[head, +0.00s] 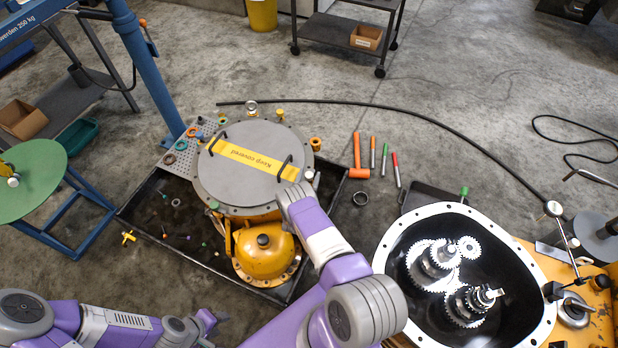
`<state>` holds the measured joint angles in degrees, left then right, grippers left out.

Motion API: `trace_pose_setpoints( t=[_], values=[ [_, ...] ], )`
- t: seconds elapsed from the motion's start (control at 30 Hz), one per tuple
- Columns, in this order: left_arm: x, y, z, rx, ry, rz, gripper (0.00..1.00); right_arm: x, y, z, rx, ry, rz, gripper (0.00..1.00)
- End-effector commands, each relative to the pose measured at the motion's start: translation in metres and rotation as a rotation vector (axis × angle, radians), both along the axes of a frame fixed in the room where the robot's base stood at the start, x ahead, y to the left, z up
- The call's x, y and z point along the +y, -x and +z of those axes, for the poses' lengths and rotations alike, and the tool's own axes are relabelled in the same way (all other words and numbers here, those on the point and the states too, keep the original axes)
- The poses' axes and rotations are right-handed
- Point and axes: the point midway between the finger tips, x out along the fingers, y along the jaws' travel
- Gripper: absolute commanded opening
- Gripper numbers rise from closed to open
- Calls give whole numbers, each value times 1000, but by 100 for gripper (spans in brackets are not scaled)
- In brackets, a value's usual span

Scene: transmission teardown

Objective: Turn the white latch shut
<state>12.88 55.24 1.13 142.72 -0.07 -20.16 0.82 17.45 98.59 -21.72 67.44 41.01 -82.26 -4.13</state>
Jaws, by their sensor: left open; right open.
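A small white-topped piece (309,174) at the right rim of the round grey cover (225,185) looks like the white latch. It is too small to tell how it is turned. My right gripper (292,191) is open, just left of and below this piece, over the cover's lower right edge. Its fingers are mostly hidden by its own wrist, and I cannot tell whether it touches anything. My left gripper (212,322) is open and empty, low over the floor at the bottom left, well away from the cover.
The cover has two black handles and a yellow "Keep covered" strip (250,162). Below it is a yellow housing (265,255) in a black tray (147,212). An open gear housing (385,248) stands at right. An orange hammer (358,160) and markers lie beyond the tray.

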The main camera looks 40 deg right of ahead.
Motion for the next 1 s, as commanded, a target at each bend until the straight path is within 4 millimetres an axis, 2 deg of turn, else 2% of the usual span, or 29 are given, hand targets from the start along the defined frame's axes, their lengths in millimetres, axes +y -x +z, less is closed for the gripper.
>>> trace_pose_setpoints(
  t=[0.33,0.67,1.0],
  values=[
    [0,0,-2,0,0,0,44,-5,-3,1,0,0,0,59],
    [0,0,-2,0,0,0,44,-5,-3,1,0,0,0,10],
    [0,0,0,0,0,0,44,-5,-2,0,4,0,55,10]
  ],
)
